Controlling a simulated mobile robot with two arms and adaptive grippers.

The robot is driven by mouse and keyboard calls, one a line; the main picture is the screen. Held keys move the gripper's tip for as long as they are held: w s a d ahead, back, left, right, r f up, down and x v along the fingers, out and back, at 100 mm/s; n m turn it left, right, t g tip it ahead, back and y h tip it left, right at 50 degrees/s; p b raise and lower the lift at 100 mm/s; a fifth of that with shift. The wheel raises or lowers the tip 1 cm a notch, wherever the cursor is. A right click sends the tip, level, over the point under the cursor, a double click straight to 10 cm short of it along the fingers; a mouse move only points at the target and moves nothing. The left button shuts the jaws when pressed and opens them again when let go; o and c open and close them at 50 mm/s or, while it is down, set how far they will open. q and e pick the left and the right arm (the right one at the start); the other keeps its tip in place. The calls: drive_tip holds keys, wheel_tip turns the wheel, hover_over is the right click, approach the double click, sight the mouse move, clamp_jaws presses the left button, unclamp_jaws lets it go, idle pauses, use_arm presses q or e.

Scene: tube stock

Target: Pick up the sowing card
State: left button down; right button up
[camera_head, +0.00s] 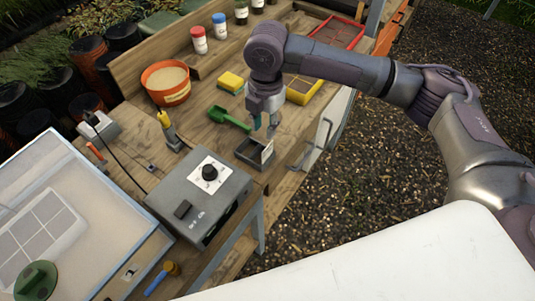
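A small white card (267,151), which looks like the sowing card, stands upright at the right side of a small dark grey open box (249,153) on the wooden bench. Any print on it is too small to read. My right gripper (265,128) points down just above the card and box. Its two fingers are apart with a gap between them, and nothing shows in it. The fingertips look a little above the card's top edge. My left gripper is not in view.
A green scoop (229,119) lies close left of my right gripper. A yellow-framed tray (302,90) stands behind right, and a yellow sponge (231,82) behind left. A grey control box (199,197) with a dial stands in front. An orange tub (166,84) is farther back left.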

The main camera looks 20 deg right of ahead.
sight(268, 147)
drive_tip(key=f, duration=0.2)
drive_tip(key=d+f+p, duration=0.1)
drive_tip(key=f, duration=0.1)
drive_tip(key=w+f+p, duration=0.1)
drive_tip(key=f, duration=0.2)
drive_tip(key=shift+d, duration=0.3)
drive_tip(key=f, duration=0.1)
drive_tip(key=f+p, duration=0.1)
drive_tip(key=f, duration=0.2)
drive_tip(key=shift+w+a+f+p, duration=0.1)
drive_tip(key=shift+a+f+p, duration=0.2)
drive_tip(key=shift+f, duration=0.1)
drive_tip(key=shift+d, duration=0.1)
clamp_jaws()
